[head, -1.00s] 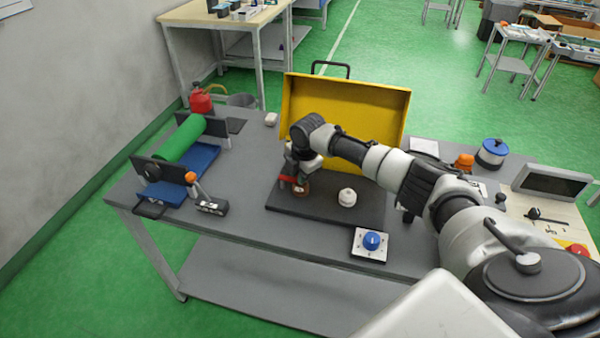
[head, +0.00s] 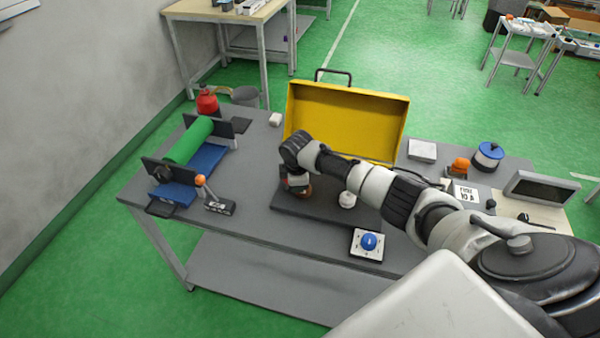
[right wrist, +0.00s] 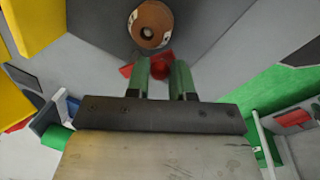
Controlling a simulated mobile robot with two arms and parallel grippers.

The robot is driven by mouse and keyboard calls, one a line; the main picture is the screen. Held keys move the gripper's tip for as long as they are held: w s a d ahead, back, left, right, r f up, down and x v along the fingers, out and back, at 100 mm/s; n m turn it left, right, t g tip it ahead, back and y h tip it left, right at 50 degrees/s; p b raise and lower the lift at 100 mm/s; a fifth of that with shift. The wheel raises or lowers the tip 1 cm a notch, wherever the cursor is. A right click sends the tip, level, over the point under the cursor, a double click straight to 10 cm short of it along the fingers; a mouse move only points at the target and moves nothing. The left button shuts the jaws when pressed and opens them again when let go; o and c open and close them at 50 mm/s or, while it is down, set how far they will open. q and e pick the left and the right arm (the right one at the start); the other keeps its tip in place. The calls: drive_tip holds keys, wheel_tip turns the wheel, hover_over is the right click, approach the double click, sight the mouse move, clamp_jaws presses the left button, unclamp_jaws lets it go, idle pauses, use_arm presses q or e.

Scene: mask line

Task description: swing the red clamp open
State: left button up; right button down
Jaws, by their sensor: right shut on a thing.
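The red clamp (right wrist: 161,68) shows in the right wrist view between the green fingertips of my right gripper (right wrist: 160,80), which is shut on it. A round copper-brown piece with a hole (right wrist: 150,25) is just beyond the clamp. In the head view my right gripper (head: 297,188) is low over the left part of the dark base plate (head: 320,214), in front of the open yellow lid (head: 345,115). The arm and wrist hide most of the clamp there. My left gripper is not in view.
A white knob (head: 347,200) stands on the plate right of the gripper. A blue dial (head: 368,242) is at the table's front. A green roller (head: 188,140) and an orange-tipped lever (head: 201,181) are at the left. The table (head: 255,228) is clear front left.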

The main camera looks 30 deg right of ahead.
drive_tip(key=m, duration=0.1)
drive_tip(key=a+m+p, duration=0.1)
drive_tip(key=shift+a+r+m, duration=0.15)
drive_tip(key=shift+a+m, duration=0.15)
drive_tip(key=shift+m, duration=0.1)
drive_tip(key=m, duration=0.1)
drive_tip(key=a+m+p, duration=0.1)
drive_tip(key=shift+w+a+m+g+h, duration=0.15)
drive_tip(key=shift+w+m+g+h, duration=0.15)
drive_tip(key=shift+m+g+h, duration=0.1)
drive_tip(key=m, duration=0.1)
drive_tip(key=a+m, duration=0.1)
drive_tip(key=shift+w+m, duration=0.3)
drive_tip(key=shift+w+a+m+g, duration=0.25)
drive_tip(key=shift+m, duration=0.5)
drive_tip(key=shift+w+a+m+g, duration=0.2)
drive_tip(key=shift+w+m+g, duration=0.05)
drive_tip(key=shift+m, duration=0.5)
drive_tip(key=c, duration=1)
unclamp_jaws()
